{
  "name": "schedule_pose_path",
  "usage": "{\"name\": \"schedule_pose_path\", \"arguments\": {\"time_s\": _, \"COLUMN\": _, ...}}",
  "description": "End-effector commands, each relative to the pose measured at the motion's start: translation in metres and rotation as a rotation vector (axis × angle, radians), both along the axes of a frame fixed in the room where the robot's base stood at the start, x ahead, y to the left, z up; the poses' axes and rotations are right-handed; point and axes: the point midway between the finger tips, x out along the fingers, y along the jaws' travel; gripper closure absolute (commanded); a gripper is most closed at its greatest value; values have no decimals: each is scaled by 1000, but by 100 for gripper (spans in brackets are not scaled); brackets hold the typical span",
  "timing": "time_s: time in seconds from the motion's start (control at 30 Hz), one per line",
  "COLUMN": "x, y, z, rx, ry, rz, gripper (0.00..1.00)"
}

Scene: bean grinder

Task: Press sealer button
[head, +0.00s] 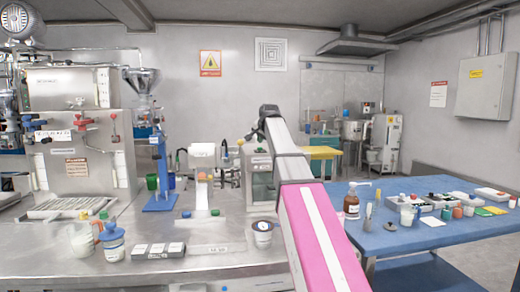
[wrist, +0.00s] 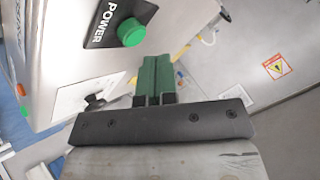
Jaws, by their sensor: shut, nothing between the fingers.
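A round green button (wrist: 131,32) sticks out of a pale metal machine housing (wrist: 60,50) at the upper left of the wrist view. It sits beside a black label reading POWER (wrist: 103,24). My gripper (wrist: 155,66) is shut and empty, its green fingers together. In the wrist picture the fingertips lie just below and right of the button; a gap shows between them, and contact is not visible. In the head view a pale boxy machine (head: 262,182) stands behind my arm; my gripper cannot be made out there.
A blue table (head: 400,238) with bottles and small items stands right. A yellow cable (wrist: 183,50) runs behind my fingers.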

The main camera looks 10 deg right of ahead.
Motion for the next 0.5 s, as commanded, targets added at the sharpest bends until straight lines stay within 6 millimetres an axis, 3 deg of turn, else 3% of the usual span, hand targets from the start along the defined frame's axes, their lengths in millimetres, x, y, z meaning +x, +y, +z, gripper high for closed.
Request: {"name": "schedule_pose_path", "arguments": {"time_s": 0.5, "x": 0, "y": 0, "z": -8, "rx": 0, "ry": 0, "rz": 0, "gripper": 100}}
